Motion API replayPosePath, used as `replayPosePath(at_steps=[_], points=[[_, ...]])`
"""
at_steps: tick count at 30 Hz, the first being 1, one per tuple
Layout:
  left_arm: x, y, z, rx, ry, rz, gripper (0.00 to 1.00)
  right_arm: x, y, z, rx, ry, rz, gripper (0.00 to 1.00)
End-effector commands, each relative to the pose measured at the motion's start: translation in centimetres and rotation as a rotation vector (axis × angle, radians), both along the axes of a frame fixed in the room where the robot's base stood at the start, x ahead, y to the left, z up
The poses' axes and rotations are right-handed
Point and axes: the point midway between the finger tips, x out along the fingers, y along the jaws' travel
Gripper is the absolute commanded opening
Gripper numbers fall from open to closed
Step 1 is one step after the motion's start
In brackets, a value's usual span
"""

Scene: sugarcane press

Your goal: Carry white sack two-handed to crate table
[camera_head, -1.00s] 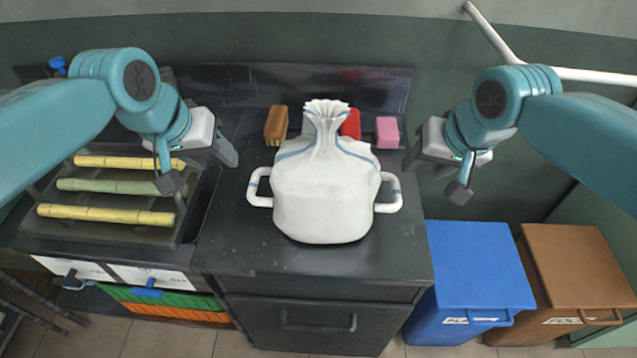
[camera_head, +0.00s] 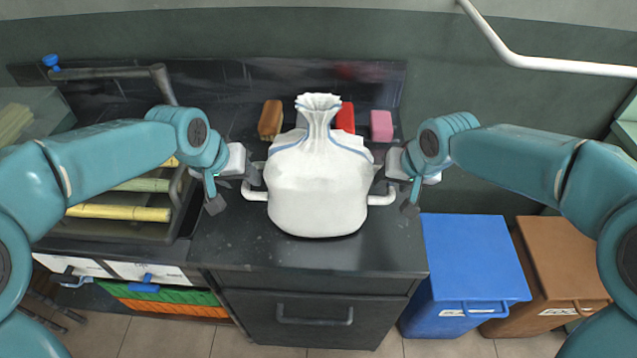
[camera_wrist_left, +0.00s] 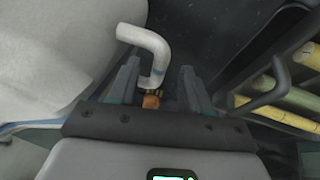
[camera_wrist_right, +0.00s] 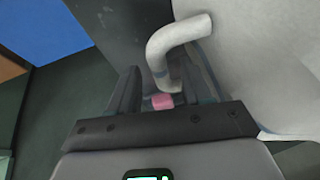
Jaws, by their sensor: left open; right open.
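The white sack (camera_head: 318,195), tied at the neck with blue stripes, stands upright on the dark counter (camera_head: 300,256). My left gripper (camera_head: 232,197) is open at the sack's left handle; in the left wrist view the handle (camera_wrist_left: 150,50) reaches between the open fingers (camera_wrist_left: 155,88). My right gripper (camera_head: 397,198) is open at the right handle; in the right wrist view that handle (camera_wrist_right: 172,48) also lies between the open fingers (camera_wrist_right: 160,90). Neither gripper has closed on a handle. The crate table cannot be made out.
A brown brush (camera_head: 270,120), a red item (camera_head: 345,117) and a pink block (camera_head: 381,125) lie behind the sack. A tray with cane pieces (camera_head: 118,213) is at the left. Blue (camera_head: 470,262) and brown (camera_head: 565,265) bins stand on the floor at the right.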

Motion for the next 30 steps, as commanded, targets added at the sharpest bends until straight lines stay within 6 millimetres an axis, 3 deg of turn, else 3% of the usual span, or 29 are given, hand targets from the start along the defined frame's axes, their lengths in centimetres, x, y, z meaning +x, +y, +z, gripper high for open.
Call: replayPosePath(at_steps=[7, 19, 20, 24, 30], points=[[1.2, -0.7, -2.9, 0.000, 0.001, 0.001, 0.48, 1.2, 0.5, -2.9, 0.000, 0.001, 0.001, 0.48], [1.4, -0.8, -3.4, 0.000, -0.001, 0.000, 0.48, 1.5, 0.6, -3.4, 0.001, -0.001, 0.000, 0.48], [1.4, -0.8, -3.4, 0.000, -0.001, 0.000, 0.42, 1.5, 0.6, -3.4, 0.001, -0.001, 0.000, 0.42], [1.4, -0.8, -3.4, 0.000, -0.001, 0.000, 0.00, 1.5, 0.6, -3.4, 0.001, -0.001, 0.000, 0.00], [1.4, -0.8, -3.4, 0.000, -0.001, 0.000, 0.00, 1.5, 0.6, -3.4, 0.001, -0.001, 0.000, 0.00]])
